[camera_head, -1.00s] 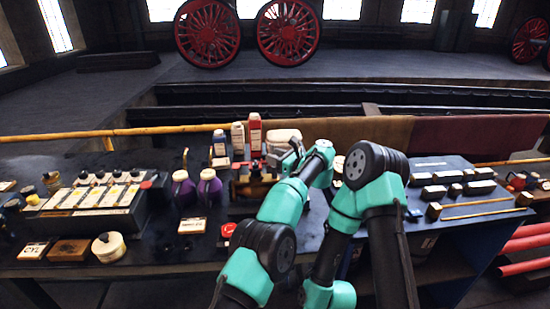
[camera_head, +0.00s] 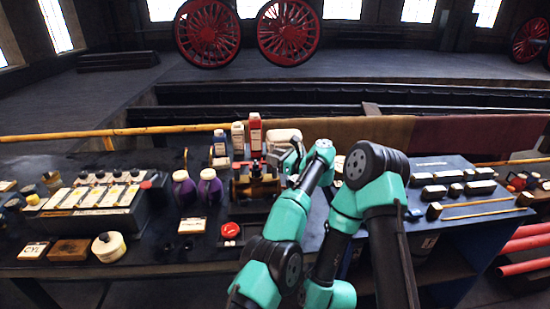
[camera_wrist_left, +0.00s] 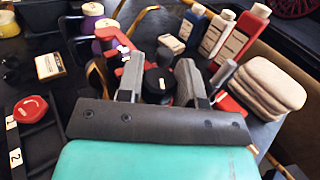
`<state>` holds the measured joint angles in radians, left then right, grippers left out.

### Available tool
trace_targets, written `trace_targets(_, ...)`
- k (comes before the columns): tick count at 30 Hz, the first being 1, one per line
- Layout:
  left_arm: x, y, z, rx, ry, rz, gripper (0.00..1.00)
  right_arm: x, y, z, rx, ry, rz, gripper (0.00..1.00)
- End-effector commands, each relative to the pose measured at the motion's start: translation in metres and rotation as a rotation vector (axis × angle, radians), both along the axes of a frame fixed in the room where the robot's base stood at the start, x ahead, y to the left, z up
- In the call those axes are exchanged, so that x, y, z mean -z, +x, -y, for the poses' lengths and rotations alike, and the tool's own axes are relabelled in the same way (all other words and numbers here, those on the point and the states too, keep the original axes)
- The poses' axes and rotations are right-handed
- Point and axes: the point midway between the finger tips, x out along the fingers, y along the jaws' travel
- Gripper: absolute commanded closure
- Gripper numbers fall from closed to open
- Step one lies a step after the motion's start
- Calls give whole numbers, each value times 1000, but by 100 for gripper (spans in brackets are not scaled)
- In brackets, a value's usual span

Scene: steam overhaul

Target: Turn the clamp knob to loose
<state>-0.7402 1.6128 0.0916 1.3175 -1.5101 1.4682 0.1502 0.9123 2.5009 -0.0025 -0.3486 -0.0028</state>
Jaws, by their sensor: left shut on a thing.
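My left gripper (camera_head: 283,155) reaches over the fixture with red and brass parts (camera_head: 254,184) in the middle of the bench. In the left wrist view, its two grey fingers (camera_wrist_left: 162,78) stand on either side of a dark round knob (camera_wrist_left: 158,87) and are shut on it. A small pale mark shows on the knob. Red fixture parts (camera_wrist_left: 131,72) show beside the fingers. In the head view the knob is hidden by the gripper. My right gripper is out of view; only links of that arm show.
Bottles (camera_head: 254,134) and a folded cloth pad (camera_wrist_left: 262,88) stand close behind the fixture. Purple-bodied containers (camera_head: 209,187) are to its left. A red round button (camera_head: 230,230) sits in front.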

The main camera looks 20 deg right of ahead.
Motion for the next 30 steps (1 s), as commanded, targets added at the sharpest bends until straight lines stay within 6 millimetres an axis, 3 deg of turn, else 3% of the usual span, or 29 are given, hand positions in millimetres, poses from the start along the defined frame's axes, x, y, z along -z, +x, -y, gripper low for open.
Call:
trace_targets(3, 0, -2, 3, 4, -1, -1, 90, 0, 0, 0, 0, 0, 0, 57)
trace_targets(4, 0, -2, 3, 4, -1, -1, 64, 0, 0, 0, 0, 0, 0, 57)
trace_targets(6, 1, -2, 3, 3, -1, -1, 57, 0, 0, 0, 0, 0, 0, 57)
trace_targets(30, 0, 2, 2, 35, 4, -1, 56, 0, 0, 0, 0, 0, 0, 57)
